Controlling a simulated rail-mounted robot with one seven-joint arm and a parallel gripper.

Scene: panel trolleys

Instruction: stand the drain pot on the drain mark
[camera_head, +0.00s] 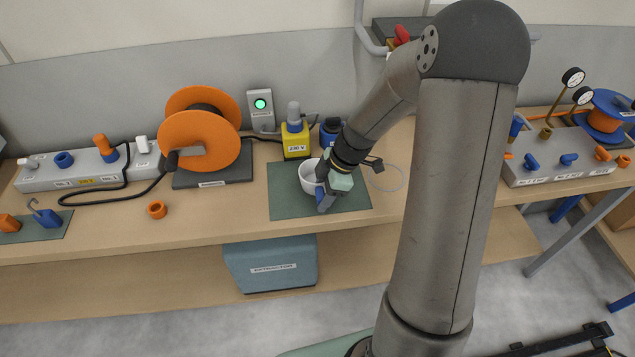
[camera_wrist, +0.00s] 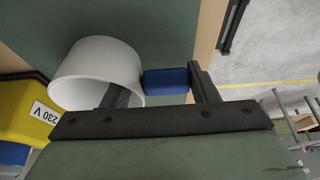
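The drain pot appears to be the white round cup with a blue grip block, standing on the green mat (camera_head: 287,205) in the head view. The white cup (camera_head: 308,178) is partly covered by my gripper (camera_head: 325,196). In the wrist view the cup (camera_wrist: 88,62) has its mouth towards the camera, and the blue block (camera_wrist: 166,81) sticks out from its side. My gripper (camera_wrist: 160,82) has its fingers apart: one reaches into the cup's mouth, the other is beside the block's outer end. I cannot tell whether they touch. I cannot make out a drain mark.
A yellow 230 V box (camera_head: 296,142) and a blue object (camera_head: 330,132) stand close behind the pot. An orange cable reel (camera_head: 215,140) is on the left. A valve block (camera_head: 560,167) stands on the right. A blue-grey labelled box (camera_head: 270,267) is under the table.

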